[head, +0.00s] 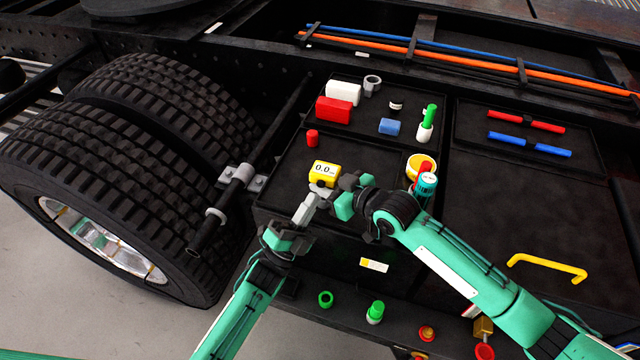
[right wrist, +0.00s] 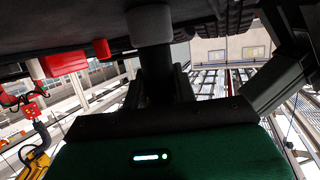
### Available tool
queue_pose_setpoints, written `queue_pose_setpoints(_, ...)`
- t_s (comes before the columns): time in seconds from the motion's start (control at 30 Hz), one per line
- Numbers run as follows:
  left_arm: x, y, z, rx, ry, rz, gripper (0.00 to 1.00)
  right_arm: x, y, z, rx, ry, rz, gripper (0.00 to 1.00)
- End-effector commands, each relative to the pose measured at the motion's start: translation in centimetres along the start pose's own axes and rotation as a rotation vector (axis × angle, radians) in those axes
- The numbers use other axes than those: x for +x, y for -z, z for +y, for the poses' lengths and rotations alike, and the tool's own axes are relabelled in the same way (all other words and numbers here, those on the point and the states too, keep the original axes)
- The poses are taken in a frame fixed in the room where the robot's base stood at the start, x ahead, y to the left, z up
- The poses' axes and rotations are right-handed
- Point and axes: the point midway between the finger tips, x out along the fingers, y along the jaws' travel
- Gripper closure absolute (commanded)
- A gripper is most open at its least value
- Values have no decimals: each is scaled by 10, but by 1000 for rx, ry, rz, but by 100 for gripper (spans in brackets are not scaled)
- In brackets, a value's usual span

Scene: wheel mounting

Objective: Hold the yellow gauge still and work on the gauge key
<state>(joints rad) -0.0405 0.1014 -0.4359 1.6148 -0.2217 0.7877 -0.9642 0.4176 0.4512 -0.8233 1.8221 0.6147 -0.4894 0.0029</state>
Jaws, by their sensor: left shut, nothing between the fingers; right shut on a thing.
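The yellow gauge (head: 324,172) has a white display reading 0.0 and sits at the front of the dark panel. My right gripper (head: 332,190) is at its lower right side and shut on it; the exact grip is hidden. In the right wrist view, a grey block (right wrist: 150,25) shows just past the dark fingers, and no yellow shows there. My left gripper (head: 312,203) is shut and empty, its pale fingertips just below the gauge. They overlap the right fingers in the picture; I cannot tell whether they touch. I cannot make out the gauge key.
A red cylinder (head: 312,138) and red box (head: 334,110) lie behind the gauge. A yellow tape roll (head: 421,166) and teal can (head: 426,185) stand right of my right gripper. Large tyres (head: 110,190) are at left. A yellow bar (head: 547,266) lies on the right panel.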

Motion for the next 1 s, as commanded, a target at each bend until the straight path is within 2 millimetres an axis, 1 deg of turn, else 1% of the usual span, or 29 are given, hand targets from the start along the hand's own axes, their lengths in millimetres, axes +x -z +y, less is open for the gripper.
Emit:
queue_pose_setpoints(0.23, -19, 13, -13, -1, -1, -1, 100, 0, -1, 0, 0, -1, -1, 100)
queue_pose_setpoints(0.4, -27, 20, -20, 0, 0, 0, 100, 0, -1, 0, 0, -1, -1, 100)
queue_pose_setpoints(1.0, -28, 21, -21, 0, 0, 0, 100, 0, -1, 0, 0, -1, -1, 100)
